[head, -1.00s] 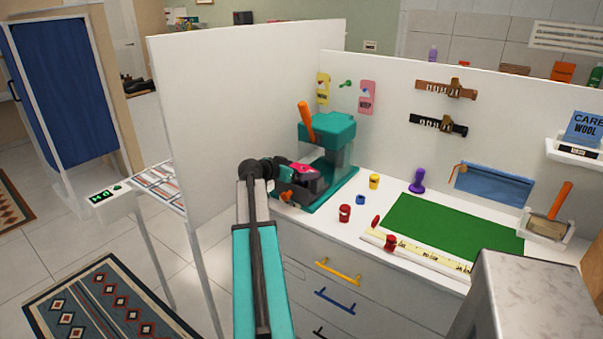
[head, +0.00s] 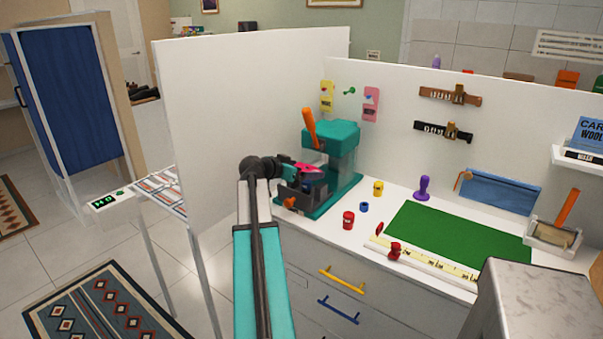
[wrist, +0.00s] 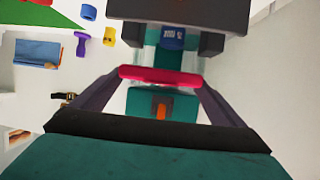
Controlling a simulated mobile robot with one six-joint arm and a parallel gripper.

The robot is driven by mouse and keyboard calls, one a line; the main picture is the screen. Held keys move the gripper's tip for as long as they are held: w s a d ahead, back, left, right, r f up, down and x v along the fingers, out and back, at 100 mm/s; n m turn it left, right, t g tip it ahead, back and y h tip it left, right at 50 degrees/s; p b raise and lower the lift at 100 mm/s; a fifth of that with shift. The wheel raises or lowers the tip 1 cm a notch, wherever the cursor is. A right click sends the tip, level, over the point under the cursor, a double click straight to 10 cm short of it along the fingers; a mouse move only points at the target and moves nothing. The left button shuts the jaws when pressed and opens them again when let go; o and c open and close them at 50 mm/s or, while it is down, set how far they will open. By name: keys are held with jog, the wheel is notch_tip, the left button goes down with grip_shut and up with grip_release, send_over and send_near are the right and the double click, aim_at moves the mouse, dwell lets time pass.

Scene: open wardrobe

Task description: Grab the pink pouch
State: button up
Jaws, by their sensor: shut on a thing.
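The pink pouch (wrist: 161,75) shows in the wrist view as a flat pink bar seen edge-on, between the two dark fingers of my gripper (wrist: 160,79). My gripper is shut on it. In the head view the pouch (head: 308,168) is small and bright pink, at the front of the teal press. My gripper's body in that view is partly hidden behind my dark wrist joint. I cannot tell whether the pouch touches the press.
The teal press (head: 341,190) with an orange handle stands close around the pouch. Red (head: 348,220), yellow and blue small pots stand to its right, with a green mat (head: 455,233) beyond. A white partition (head: 235,120) rises to the left.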

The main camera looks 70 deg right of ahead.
jog(key=s+a+r+b, duration=0.1)
jog(key=s+a, duration=0.4)
jog(key=a, duration=0.8)
jog(key=shift+s+r+b, duration=0.15)
jog(key=shift+s+b, duration=0.15)
jog(key=shift+b, duration=0.45)
jog(key=shift+s, duration=0.1)
